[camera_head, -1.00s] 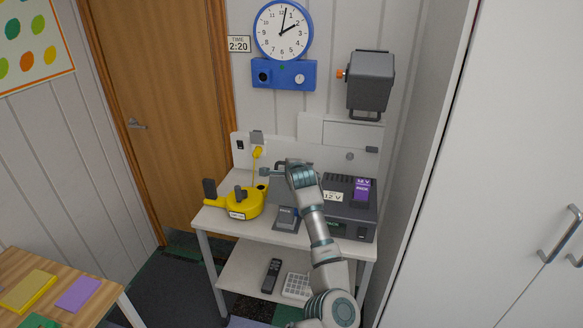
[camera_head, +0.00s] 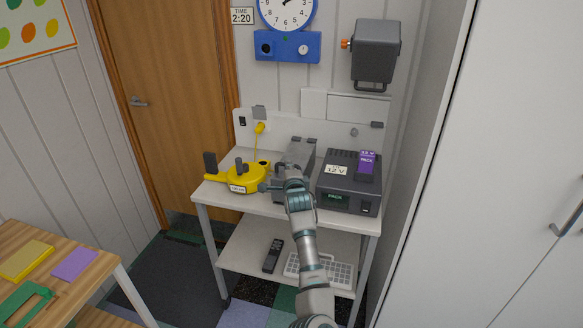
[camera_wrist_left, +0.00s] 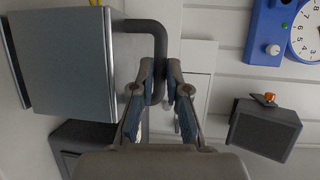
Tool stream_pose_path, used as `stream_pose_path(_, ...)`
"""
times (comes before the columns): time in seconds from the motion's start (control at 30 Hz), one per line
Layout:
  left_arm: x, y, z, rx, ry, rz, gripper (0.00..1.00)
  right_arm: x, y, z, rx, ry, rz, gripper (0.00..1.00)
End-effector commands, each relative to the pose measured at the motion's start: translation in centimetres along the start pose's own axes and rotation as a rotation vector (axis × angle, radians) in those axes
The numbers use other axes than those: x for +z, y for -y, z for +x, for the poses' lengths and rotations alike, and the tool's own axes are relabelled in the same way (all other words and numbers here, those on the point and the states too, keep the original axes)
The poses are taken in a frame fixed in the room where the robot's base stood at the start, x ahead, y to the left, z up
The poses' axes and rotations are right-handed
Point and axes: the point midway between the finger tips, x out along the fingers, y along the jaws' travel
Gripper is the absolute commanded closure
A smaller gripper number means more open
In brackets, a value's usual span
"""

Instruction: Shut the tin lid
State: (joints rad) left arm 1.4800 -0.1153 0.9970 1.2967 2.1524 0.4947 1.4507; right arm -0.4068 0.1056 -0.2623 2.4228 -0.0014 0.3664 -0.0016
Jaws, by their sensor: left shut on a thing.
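The grey tin (camera_head: 300,153) stands on the white stand between the yellow machine and the dark power pack. My left gripper (camera_head: 275,186) is in front of it, and the gripper and arm hide part of it. In the left wrist view a large plain grey face with a dark rim, apparently the tin lid (camera_wrist_left: 60,65), fills the left side. A dark bent handle (camera_wrist_left: 150,25) comes off it. My left gripper (camera_wrist_left: 162,92) is shut on the end of this handle. How far the lid is tilted I cannot tell. My right gripper is not in view.
The yellow machine (camera_head: 240,178) stands close on the left. The dark power pack (camera_head: 348,190) with a purple pack (camera_head: 367,162) is close on the right. A phone (camera_head: 273,255) and a white keypad (camera_head: 335,271) lie on the lower shelf. A speaker (camera_head: 375,52) hangs above.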

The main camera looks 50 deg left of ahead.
Motion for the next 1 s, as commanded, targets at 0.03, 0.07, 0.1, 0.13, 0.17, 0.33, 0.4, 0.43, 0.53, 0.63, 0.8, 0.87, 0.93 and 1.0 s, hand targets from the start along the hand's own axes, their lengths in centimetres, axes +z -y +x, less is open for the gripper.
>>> stream_pose_path(0.03,0.1,0.0,0.0,0.002,0.002,0.001,1.00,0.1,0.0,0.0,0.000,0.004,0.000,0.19)
stream_pose_path(0.07,0.2,0.0,0.0,0.002,0.002,0.001,1.00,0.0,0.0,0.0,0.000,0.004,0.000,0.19)
stream_pose_path(0.1,0.2,0.0,0.0,0.002,0.002,0.001,1.00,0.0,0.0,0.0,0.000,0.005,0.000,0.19)
stream_pose_path(0.13,0.2,0.1,0.0,0.002,0.002,0.001,1.00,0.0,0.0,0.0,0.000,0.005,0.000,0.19)
stream_pose_path(0.17,0.2,0.1,0.0,0.002,0.002,0.001,0.78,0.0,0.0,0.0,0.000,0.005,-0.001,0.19)
stream_pose_path(0.33,0.1,0.1,0.0,0.002,0.002,0.001,0.75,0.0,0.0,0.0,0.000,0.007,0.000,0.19)
stream_pose_path(0.4,0.1,0.1,0.0,0.002,0.001,0.001,0.75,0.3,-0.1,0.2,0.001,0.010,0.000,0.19)
stream_pose_path(0.43,0.1,0.1,0.0,0.002,0.001,0.001,0.75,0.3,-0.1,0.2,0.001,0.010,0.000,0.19)
stream_pose_path(0.53,0.1,0.1,-0.3,0.002,0.001,0.001,0.75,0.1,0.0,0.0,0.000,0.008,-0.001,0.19)
stream_pose_path(0.63,0.0,0.0,-1.4,0.002,0.001,0.002,0.75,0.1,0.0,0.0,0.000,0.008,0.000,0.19)
stream_pose_path(0.8,-0.1,0.0,-4.8,0.001,0.001,0.001,0.75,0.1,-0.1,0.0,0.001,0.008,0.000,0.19)
stream_pose_path(0.87,0.0,-0.1,-6.2,0.002,0.000,-0.001,0.75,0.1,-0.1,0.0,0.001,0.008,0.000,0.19)
stream_pose_path(0.93,0.0,-0.1,-7.7,0.002,0.000,0.000,0.75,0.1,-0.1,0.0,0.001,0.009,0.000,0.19)
stream_pose_path(1.0,0.0,-0.1,-9.1,0.003,0.001,0.000,0.75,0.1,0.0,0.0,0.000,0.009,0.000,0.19)
